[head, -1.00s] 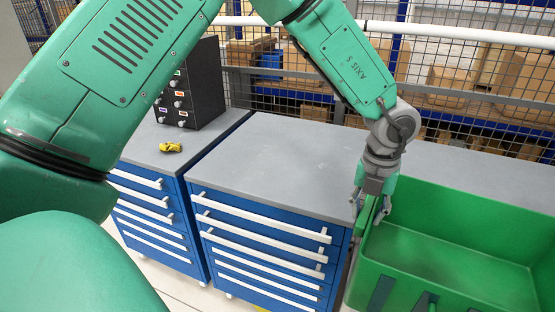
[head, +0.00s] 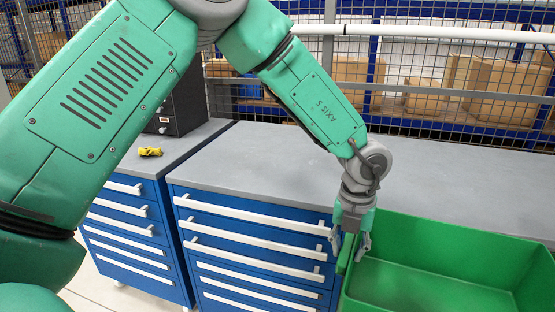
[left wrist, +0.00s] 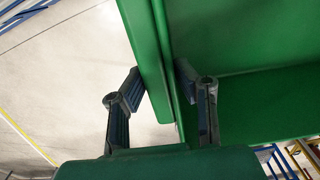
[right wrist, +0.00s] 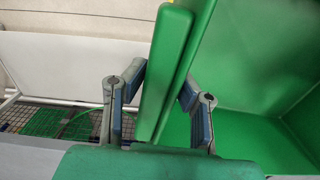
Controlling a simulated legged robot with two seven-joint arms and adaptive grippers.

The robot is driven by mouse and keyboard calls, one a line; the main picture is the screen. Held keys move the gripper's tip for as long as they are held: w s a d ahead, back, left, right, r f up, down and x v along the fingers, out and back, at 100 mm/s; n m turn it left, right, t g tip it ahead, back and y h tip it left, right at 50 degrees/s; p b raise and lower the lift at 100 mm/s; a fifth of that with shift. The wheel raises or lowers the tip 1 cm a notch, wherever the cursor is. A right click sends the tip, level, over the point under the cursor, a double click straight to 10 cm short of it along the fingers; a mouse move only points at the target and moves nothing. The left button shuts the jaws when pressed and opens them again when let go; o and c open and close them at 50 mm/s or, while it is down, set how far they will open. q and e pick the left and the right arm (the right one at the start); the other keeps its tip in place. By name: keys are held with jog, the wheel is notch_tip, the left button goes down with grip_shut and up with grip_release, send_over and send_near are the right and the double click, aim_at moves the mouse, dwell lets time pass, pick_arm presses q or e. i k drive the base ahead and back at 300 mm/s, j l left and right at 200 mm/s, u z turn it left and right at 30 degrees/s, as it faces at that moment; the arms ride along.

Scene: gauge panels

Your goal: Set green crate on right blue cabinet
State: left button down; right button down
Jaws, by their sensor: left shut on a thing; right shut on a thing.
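The green crate (head: 440,250) is at the lower right of the head view, open side up, its right part cut off by the frame edge. My left gripper (head: 350,240) is shut on its left wall; the left wrist view shows the rim between the fingers (left wrist: 160,80). My right gripper (right wrist: 163,82) is shut on another part of the crate's rim in the right wrist view and is outside the head view. The right blue cabinet (head: 245,245), with white drawer handles and a grey top (head: 270,165), stands left of and behind the crate. I cannot tell whether the crate touches it.
A second blue cabinet (head: 130,235) stands at the left, with a small yellow object (head: 150,152) and a dark drawer box (head: 182,105) on it. The right cabinet's visible top is bare. A wire mesh fence (head: 420,100) runs behind, with cardboard boxes beyond.

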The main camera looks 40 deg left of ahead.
aim_at(269, 164)
jog(key=k+j, duration=0.1)
jog(key=j, duration=0.25)
jog(key=k+j, duration=0.15)
jog(key=j, duration=0.25)
jog(key=k+j+u, duration=0.1)
jog(key=j, duration=0.25)
jog(key=k+j, duration=0.1)
jog(key=j, duration=0.3)
jog(key=k+j, duration=0.1)
jog(key=j, duration=0.25)
